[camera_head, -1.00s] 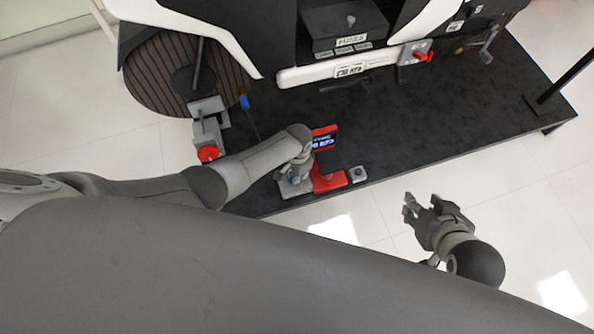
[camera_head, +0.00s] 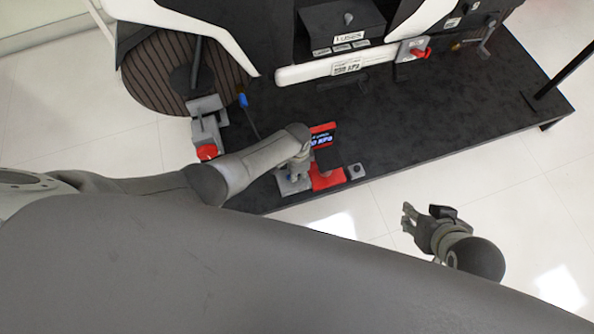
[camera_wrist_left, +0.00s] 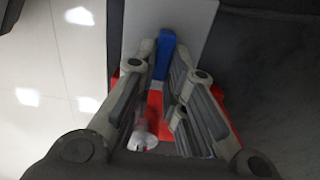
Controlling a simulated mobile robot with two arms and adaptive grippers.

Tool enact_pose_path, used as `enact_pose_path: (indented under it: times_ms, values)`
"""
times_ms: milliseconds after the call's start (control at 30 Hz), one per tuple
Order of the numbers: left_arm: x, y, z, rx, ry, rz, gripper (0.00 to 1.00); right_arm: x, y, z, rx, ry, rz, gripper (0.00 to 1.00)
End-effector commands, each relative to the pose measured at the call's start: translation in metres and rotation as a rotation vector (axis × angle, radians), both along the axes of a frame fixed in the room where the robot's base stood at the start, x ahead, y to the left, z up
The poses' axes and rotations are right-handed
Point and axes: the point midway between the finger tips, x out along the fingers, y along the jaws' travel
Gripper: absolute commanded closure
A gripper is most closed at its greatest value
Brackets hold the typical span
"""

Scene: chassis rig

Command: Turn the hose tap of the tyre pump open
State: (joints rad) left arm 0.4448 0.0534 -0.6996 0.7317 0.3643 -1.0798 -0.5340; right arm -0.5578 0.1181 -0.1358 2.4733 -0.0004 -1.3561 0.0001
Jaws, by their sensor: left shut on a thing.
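The tyre pump (camera_head: 326,178) is a red unit with a lit blue display (camera_head: 321,140), near the front edge of the black platform. My left gripper (camera_head: 293,180) is over a grey plate (camera_head: 296,187) beside the red body, and my arm hides part of the pump. In the left wrist view, a blue bar-shaped tap handle (camera_wrist_left: 166,50) lies between the fingers of my left gripper (camera_wrist_left: 164,72), which is shut on it. Red pump parts show below and between the fingers.
The black platform (camera_head: 420,130) carries a red-knobbed grey fixture (camera_head: 206,150), a blue-tipped lever (camera_head: 243,100) and a red-handled valve (camera_head: 421,54). The floor in front is clear.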

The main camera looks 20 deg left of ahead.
Motion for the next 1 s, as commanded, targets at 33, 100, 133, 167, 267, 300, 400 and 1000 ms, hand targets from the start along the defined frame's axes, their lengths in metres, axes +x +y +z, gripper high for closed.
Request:
enact_pose_path:
  times_ms: [33,100,133,167,267,300,400,1000]
  values:
    - [-0.002,0.0,-0.001,0.001,0.003,-0.003,1.0,0.0,0.0,0.0,0.0,0.0,0.0,0.6]
    - [-0.002,0.0,-0.001,0.001,0.003,-0.003,0.84,0.0,0.0,0.0,0.0,-0.001,0.0,0.6]
    - [-0.002,0.0,-0.001,0.001,0.003,-0.003,0.8,0.0,0.0,0.0,0.0,-0.001,0.0,0.6]
    - [-0.002,0.0,-0.001,0.001,0.003,-0.002,0.76,0.0,0.0,0.0,0.0,-0.001,0.0,0.6]
    - [-0.001,0.0,-0.001,0.0,0.001,-0.002,0.66,0.0,0.0,0.0,0.0,-0.002,0.0,0.6]
    - [-0.001,0.0,0.0,0.0,0.001,-0.001,0.66,0.0,0.0,0.0,0.0,-0.002,0.0,0.6]
    - [-0.001,0.0,0.0,0.0,0.001,-0.001,0.66,0.0,0.0,0.0,0.0,-0.002,0.0,0.6]
    - [0.0,0.0,0.032,0.0,-0.002,-0.001,0.66,0.0,0.0,0.0,0.001,-0.001,0.001,0.6]
